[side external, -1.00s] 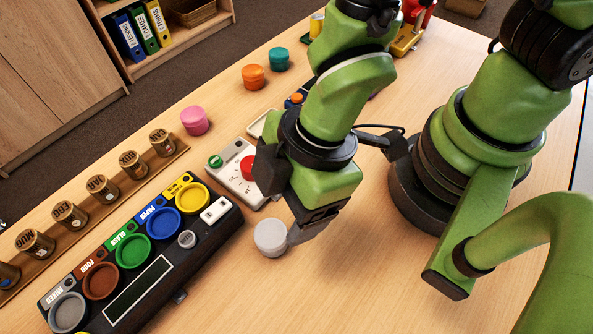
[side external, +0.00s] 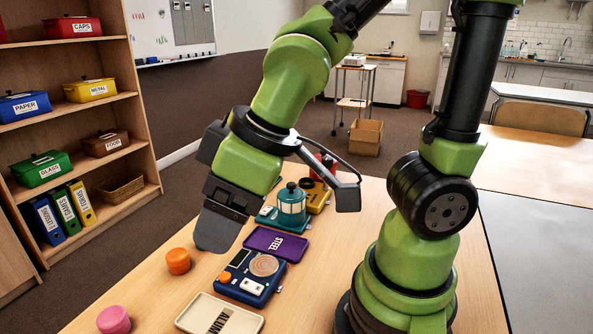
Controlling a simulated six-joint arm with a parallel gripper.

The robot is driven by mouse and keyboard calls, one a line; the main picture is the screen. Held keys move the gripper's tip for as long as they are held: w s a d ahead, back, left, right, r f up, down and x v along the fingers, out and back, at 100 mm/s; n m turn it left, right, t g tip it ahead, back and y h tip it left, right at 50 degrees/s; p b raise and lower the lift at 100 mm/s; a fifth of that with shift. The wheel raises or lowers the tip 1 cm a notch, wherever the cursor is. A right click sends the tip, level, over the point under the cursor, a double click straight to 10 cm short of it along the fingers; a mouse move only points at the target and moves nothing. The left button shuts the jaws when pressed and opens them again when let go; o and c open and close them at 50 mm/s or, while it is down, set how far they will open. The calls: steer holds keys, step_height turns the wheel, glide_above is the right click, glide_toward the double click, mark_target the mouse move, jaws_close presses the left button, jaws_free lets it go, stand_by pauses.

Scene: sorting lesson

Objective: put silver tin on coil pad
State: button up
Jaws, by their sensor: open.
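My gripper (side external: 214,232) is open and hangs over the table's left part, left of the purple tray, pointing down. The coil pad (side external: 264,265) is a round tan disc on a dark blue device (side external: 250,275) with an orange knob. The pad is bare, to the right of and below my gripper in the picture. The silver tin is not in view now.
A purple tray marked STEEL (side external: 262,240) lies behind the device, and a cream tray (side external: 190,318) in front. A teal apparatus (side external: 291,207) and a yellow one (side external: 318,198) stand farther back.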

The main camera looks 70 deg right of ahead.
steer(key=s+d+r+m+t, duration=0.2)
steer(key=s+d+r+m, duration=0.2)
steer(key=d+r+m, duration=0.2)
steer(key=shift+s+d+r+m, duration=0.3)
steer(key=shift+s+r+m, duration=0.05)
steer(key=shift+m, duration=0.25)
steer(key=shift+o, duration=0.2)
steer(key=shift+s+d+r+m, duration=0.1)
steer(key=shift+s+r+m, duration=0.2)
steer(key=shift+s, duration=0.15)
